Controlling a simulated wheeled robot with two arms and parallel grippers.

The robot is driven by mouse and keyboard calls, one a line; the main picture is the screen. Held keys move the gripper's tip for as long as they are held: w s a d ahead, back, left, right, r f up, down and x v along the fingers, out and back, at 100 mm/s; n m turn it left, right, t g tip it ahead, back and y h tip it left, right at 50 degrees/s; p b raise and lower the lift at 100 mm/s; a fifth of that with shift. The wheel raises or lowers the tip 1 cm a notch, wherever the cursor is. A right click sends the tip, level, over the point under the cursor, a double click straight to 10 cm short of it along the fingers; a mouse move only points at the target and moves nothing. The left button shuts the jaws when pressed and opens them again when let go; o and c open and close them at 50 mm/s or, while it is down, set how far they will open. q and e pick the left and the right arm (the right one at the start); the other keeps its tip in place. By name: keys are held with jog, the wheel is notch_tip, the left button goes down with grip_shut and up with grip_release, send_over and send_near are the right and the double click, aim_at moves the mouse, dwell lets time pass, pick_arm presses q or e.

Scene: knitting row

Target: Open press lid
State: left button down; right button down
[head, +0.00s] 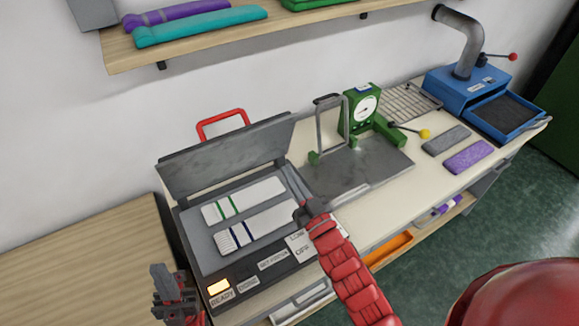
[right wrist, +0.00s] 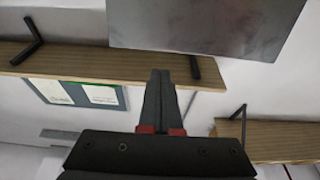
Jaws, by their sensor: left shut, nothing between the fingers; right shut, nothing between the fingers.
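The press (head: 190,225) stands at the left end of the bench. Its grey lid (head: 225,155) is raised, tilted up at the back, with the red handle (head: 222,120) above its top edge. Two white knitted swatches, one with green stripes (head: 243,199) and one with dark blue stripes (head: 257,227), lie on the exposed bed. My right gripper (head: 308,209) is shut and empty at the bed's right edge, apart from the handle. Its shut fingers (right wrist: 160,80) also show in the right wrist view, below a grey plate, probably the lid (right wrist: 205,25). My left gripper (head: 168,283) is shut and empty left of the press front.
A lit READY lamp (head: 218,287) is on the press's front panel. To the right stand a green device with a dial (head: 364,107), a wire rack (head: 412,101), grey and purple pieces (head: 468,156), and a blue machine (head: 468,90). A wooden shelf (head: 240,36) hangs above.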

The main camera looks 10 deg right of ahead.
aim_at(262, 129)
jog(key=x, duration=1.1)
jog(key=shift+w, duration=0.3)
